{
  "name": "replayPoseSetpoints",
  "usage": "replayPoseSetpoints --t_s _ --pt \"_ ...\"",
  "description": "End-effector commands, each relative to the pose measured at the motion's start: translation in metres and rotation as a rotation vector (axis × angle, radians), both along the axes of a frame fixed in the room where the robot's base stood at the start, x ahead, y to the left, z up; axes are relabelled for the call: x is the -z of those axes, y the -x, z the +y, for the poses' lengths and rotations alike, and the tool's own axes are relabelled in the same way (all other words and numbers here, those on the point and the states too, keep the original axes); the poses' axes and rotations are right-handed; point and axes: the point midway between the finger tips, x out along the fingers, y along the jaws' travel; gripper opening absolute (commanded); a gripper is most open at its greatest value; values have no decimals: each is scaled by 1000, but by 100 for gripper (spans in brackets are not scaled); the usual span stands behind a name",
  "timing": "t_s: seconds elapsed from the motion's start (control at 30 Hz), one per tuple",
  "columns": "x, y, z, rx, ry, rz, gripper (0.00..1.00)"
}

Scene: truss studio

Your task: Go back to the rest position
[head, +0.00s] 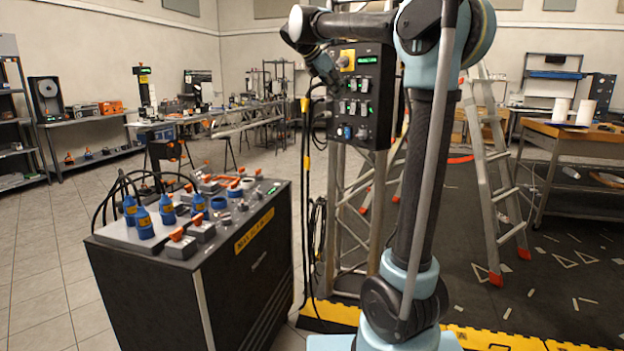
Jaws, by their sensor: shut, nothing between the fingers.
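My gripper (333,86) is seen small and dark at the upper middle of the head view, in front of the left edge of a black control panel (375,124). It is shut, with nothing seen in it. Whether its tips touch the panel cannot be told. My arm rises at the right, bends at the top and reaches left to the gripper.
A black cabinet (262,243) with blue plugs and orange-handled switches stands at the left front. Cables (306,150) hang by the truss. A stepladder (492,160) and a wooden-topped workbench (570,135) stand at the right. Tiled floor at the left is free.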

Motion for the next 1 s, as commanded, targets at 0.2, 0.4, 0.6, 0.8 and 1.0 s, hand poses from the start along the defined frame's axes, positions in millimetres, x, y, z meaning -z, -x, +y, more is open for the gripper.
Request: replayPoseSetpoints --t_s 0.2,0.4,0.6,0.8,1.0 --pt "59 66 -48 249 -207 -86 0" --pt "118 128 -78 491 -386 -163 0" --pt "182 191 -99 746 -551 -234 0" --pt "250 253 -109 1016 -702 -301 0" --pt "323 312 -111 1296 -842 -363 0"
